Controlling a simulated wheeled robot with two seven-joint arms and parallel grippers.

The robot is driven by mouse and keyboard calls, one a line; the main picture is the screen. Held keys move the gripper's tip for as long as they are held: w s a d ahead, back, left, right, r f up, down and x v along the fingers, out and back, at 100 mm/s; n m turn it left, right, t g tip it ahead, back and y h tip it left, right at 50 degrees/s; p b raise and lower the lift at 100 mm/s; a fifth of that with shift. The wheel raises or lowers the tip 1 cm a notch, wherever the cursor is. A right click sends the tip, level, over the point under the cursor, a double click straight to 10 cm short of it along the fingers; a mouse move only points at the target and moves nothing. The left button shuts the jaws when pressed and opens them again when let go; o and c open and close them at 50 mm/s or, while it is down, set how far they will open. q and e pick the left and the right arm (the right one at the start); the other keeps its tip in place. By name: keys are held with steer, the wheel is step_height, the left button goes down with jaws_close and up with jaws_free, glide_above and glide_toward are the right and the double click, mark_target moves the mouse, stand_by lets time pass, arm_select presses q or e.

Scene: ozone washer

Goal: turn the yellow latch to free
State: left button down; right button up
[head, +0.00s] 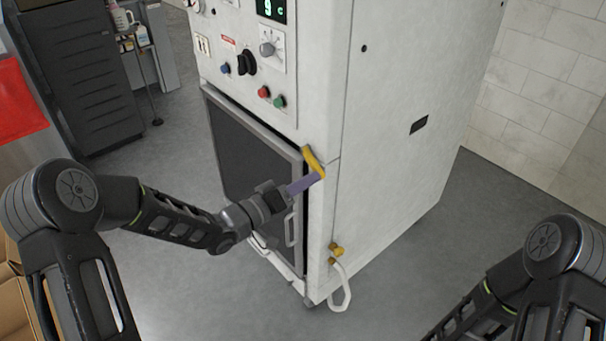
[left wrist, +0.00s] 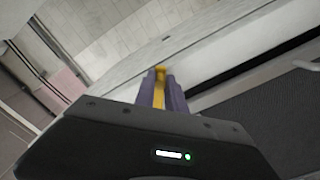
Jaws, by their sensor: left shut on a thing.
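The yellow latch (head: 312,160) sits at the upper right corner of the washer's dark door (head: 248,158), on the machine's front edge. It slants from upper left to lower right. My left gripper (head: 318,177) reaches in from the left, and its purple fingers are shut on the latch near its lower end. In the left wrist view the yellow latch (left wrist: 160,88) lies between the two purple fingers (left wrist: 161,95). The fingers hide part of it. My right arm shows at the lower right of the head view, but its gripper is out of the picture.
The white washer (head: 400,130) fills the middle, with knobs and buttons (head: 265,92) above the door. A door handle (head: 291,229) is below my left gripper. A yellow valve with a white hose (head: 340,285) is lower on the side. A dark cabinet (head: 80,75) stands at the left.

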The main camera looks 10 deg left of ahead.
arm_select(q)
steer(key=shift+s+d+r+n+p, duration=0.15)
steer(key=shift+r+n+p, duration=0.5)
steer(key=shift+n+p, duration=0.4)
steer(key=shift+s+d+r+n+p, duration=0.1)
steer(key=shift+r+n+p, duration=0.7)
steer(key=shift+n, duration=0.5)
steer(key=shift+s+d+r+n+p, duration=0.15)
steer(key=shift+r+n+p, duration=0.4)
steer(key=shift+n+p, duration=0.55)
steer(key=c, duration=1.4)
jaws_free()
steer(key=v, duration=0.7)
steer(key=shift+s+a+b, duration=0.25)
steer(key=shift+s+b, duration=0.05)
steer(key=shift+b, duration=0.1)
